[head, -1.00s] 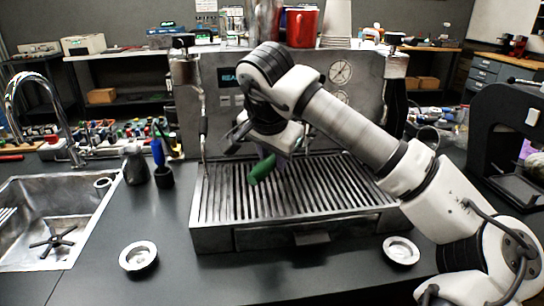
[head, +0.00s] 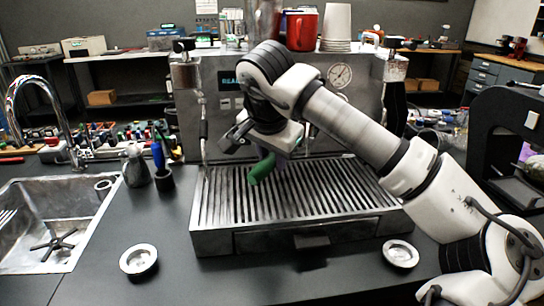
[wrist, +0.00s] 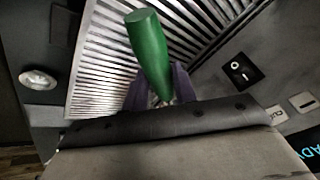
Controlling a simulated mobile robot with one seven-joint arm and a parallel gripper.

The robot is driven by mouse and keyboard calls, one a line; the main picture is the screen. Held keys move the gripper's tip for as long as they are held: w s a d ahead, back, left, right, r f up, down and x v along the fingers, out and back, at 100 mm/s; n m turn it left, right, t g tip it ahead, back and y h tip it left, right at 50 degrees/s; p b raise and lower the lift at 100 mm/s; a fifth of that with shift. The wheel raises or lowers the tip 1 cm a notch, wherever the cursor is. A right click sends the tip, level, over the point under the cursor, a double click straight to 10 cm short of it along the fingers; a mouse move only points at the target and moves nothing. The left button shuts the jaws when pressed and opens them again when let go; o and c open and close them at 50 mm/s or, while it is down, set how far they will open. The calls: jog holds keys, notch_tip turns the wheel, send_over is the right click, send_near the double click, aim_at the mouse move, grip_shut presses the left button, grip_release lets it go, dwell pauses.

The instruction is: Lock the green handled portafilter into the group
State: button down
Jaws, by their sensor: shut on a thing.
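The green handle (head: 262,167) of the portafilter sticks out below my gripper, above the drip tray grate (head: 225,200). In the wrist view the green handle (wrist: 148,45) stands between the purple-grey fingers of my gripper (wrist: 160,88), which is shut on it. The portafilter's head is hidden behind the gripper and arm. The espresso machine (head: 350,103) stands behind, and its group is mostly hidden by my arm, so I cannot tell whether the portafilter touches it.
A sink (head: 50,225) with a tap is at the left. A blue-handled tool (head: 158,155) stands in a dark cup beside the machine. A red mug (head: 301,30) sits on top.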

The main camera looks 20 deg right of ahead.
jog(key=shift+r+p, duration=0.7)
jog(key=shift+r, duration=0.4)
dwell(2.0)
dwell(0.6)
jog(key=s+d+n+y+p, duration=0.1)
jog(key=s+d+n+y, duration=0.2)
jog(key=d+n, duration=0.3)
jog(key=shift+s+n+y+p, duration=0.35)
jog(key=shift+s+n, duration=0.3)
jog(key=shift+n, duration=0.65)
jog(key=c, duration=1)
grip_release()
jog(key=shift+c, duration=0.2)
